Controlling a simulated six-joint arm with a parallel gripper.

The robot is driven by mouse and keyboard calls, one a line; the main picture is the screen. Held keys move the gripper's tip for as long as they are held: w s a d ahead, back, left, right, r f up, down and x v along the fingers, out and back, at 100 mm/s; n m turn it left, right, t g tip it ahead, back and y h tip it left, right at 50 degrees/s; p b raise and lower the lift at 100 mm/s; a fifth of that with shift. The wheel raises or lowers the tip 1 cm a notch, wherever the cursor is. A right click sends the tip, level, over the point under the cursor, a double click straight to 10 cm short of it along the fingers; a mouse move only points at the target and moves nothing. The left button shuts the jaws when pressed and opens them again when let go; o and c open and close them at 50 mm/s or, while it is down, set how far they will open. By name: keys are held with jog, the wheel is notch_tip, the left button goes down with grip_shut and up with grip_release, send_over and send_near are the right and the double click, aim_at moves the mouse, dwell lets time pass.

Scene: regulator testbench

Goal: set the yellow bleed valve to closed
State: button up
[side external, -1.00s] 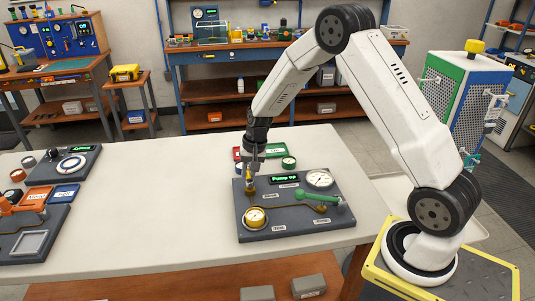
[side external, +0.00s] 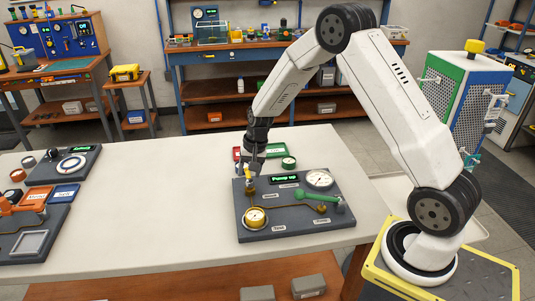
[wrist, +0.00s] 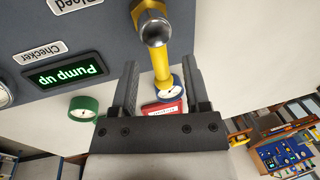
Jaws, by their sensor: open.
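The yellow bleed valve (side external: 247,173) stands at the back left of a dark grey test board. In the wrist view its yellow lever (wrist: 161,62) runs from a brass nut with a round metal end down between my fingers. My gripper (wrist: 159,72) is open, one finger on each side of the lever, with a gap visible on both sides. In the side view my gripper (side external: 252,166) is right at the lever, and the fingers partly hide it. The board's display (side external: 284,179) reads "Pump up"; it also shows in the wrist view (wrist: 62,74).
Other boards (side external: 80,165) sit at the left. The table (side external: 170,200) between is clear.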

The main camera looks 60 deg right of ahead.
jog(key=shift+r, duration=0.1)
notch_tip(320, 180, up, 8)
jog(key=s+d, duration=0.1)
jog(key=shift+f, duration=0.25)
dwell(0.5)
jog(key=s+a+n, duration=0.4)
jog(key=s+a, duration=0.1)
jog(key=s, duration=0.4)
jog(key=s+a+r+n+t+h, duration=0.1)
jog(key=s+a+n, duration=0.4)
jog(key=s, duration=0.4)
jog(key=shift+a+h, duration=0.25)
jog(key=shift+h, duration=0.05)
